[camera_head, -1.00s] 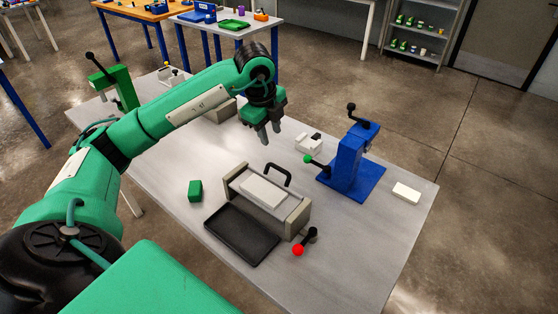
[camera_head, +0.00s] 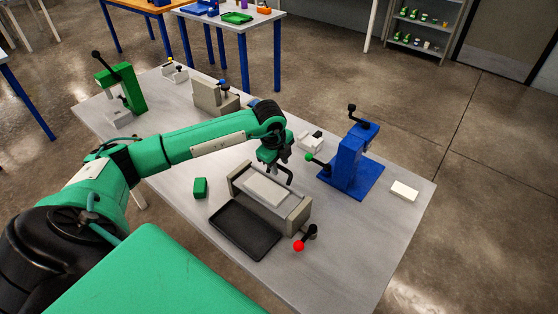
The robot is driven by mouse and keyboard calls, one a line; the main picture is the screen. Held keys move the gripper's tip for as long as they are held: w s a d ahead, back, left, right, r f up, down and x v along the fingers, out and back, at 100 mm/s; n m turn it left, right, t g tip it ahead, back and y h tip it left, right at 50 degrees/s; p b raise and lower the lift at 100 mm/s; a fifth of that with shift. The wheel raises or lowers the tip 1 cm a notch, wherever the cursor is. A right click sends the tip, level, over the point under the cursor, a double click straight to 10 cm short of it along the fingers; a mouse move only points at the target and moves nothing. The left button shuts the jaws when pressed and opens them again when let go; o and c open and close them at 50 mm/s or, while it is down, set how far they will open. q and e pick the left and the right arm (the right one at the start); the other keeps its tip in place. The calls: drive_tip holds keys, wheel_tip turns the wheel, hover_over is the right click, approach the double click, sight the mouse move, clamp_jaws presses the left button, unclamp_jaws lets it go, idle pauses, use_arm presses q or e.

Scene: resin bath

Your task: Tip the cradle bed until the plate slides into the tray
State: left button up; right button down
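A white plate (camera_head: 266,190) lies flat on the bed of the grey cradle (camera_head: 298,217) in the middle of the table. A black loop handle (camera_head: 289,172) stands at the cradle's back edge. The black tray (camera_head: 245,230) lies on the table directly in front of the cradle and looks empty. My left gripper (camera_head: 275,163) points down just behind the cradle, beside or over the handle. I cannot tell whether its fingers touch the handle or how far apart they are. My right gripper is not in view.
A black lever with a red knob (camera_head: 299,245) sits at the cradle's right end. A green block (camera_head: 200,187) lies left of it. A blue press (camera_head: 350,165) and a white block (camera_head: 404,191) stand to the right. A green press (camera_head: 122,85) stands at the back left.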

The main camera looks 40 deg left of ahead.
use_arm(q)
clamp_jaws()
